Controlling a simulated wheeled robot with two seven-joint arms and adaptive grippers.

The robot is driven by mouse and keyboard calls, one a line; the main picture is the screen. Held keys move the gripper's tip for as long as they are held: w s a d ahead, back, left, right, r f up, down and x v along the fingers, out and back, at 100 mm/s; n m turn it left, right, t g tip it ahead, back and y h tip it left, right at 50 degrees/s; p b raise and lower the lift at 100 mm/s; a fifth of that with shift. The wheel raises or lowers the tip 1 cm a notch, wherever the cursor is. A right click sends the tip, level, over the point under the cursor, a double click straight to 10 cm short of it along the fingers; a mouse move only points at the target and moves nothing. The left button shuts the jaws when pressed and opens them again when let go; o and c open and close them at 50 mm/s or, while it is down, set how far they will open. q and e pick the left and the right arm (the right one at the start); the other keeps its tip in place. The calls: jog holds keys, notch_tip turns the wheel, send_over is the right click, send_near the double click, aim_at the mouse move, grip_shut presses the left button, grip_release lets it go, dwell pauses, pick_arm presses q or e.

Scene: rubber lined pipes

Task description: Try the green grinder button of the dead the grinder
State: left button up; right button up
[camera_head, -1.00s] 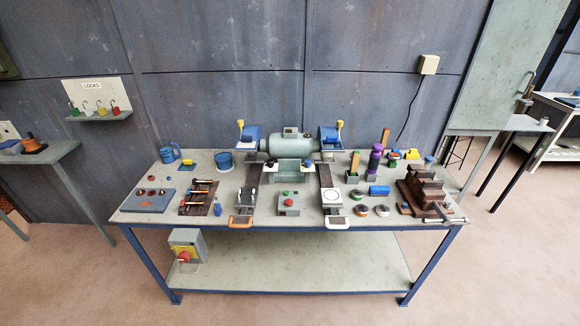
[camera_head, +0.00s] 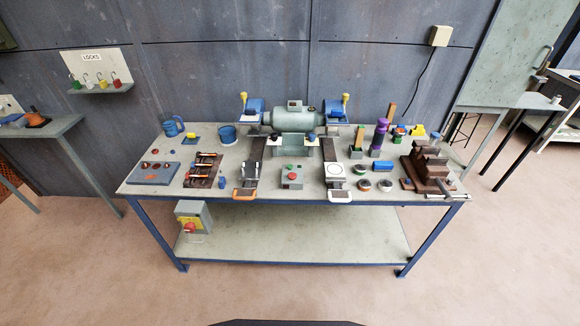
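The bench grinder (camera_head: 291,121) stands at the back of the bench, a grey-green motor with a blue guard at each end and yellow parts on top. In front of it, near the bench's front edge, sits a small grey control box (camera_head: 291,184). It carries a red button (camera_head: 292,175) and a small green button (camera_head: 290,167) behind it. A grey switch box with a yellow plate and red knob (camera_head: 192,227) hangs below the bench's left front. Whether it is locked is too small to tell. Neither of my grippers is in view.
Two dark slides with an orange-edged handle (camera_head: 245,193) and a white-edged handle (camera_head: 339,195) flank the control box. A brown vise (camera_head: 430,170) stands at right. A lock shelf (camera_head: 100,88) hangs on the wall at left. Floor in front of the bench is clear.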

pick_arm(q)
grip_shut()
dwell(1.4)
